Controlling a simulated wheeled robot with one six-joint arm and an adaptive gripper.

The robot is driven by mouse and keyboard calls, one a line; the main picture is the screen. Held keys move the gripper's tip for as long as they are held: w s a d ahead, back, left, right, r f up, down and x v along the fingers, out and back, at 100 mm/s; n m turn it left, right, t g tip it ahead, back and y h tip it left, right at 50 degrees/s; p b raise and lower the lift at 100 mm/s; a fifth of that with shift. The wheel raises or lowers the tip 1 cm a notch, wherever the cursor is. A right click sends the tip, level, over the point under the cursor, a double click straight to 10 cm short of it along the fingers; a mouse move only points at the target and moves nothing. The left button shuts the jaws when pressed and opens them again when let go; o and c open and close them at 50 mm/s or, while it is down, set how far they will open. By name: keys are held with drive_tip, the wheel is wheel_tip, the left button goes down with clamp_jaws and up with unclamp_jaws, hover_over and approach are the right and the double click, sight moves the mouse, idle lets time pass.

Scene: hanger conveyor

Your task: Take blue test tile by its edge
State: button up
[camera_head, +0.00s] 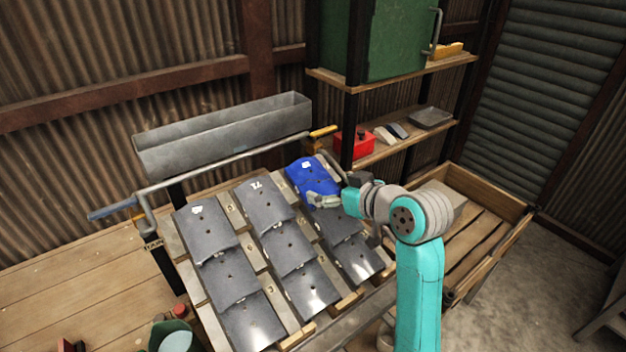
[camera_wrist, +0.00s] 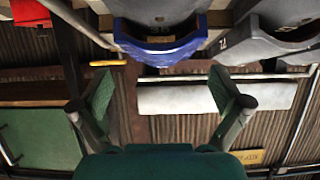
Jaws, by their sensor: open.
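The blue test tile (camera_head: 306,176) lies at the top of the right column of a sloped rack, overlapping the grey tile below it. My gripper (camera_head: 329,184) is at the tile's right side, with one finger by its upper right and one over its lower right. In the wrist view the blue tile (camera_wrist: 160,48) shows edge-on at the top centre. There my gripper (camera_wrist: 163,88) is open, its fingers spread wide with nothing between them. The tile lies just beyond the fingertips, roughly centred between them. I cannot tell whether a finger touches it.
Grey tiles (camera_head: 231,277) fill the other rack places. A crank bar (camera_head: 230,158) and a grey metal trough (camera_head: 225,137) run along the rack's top. A shelf behind holds a red box (camera_head: 354,143). A wooden crate (camera_head: 487,252) stands at the right.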

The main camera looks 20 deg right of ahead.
sight(321, 185)
drive_tip(key=shift+x, duration=2.65)
drive_tip(key=shift+s, duration=0.1)
drive_tip(key=c, duration=1)
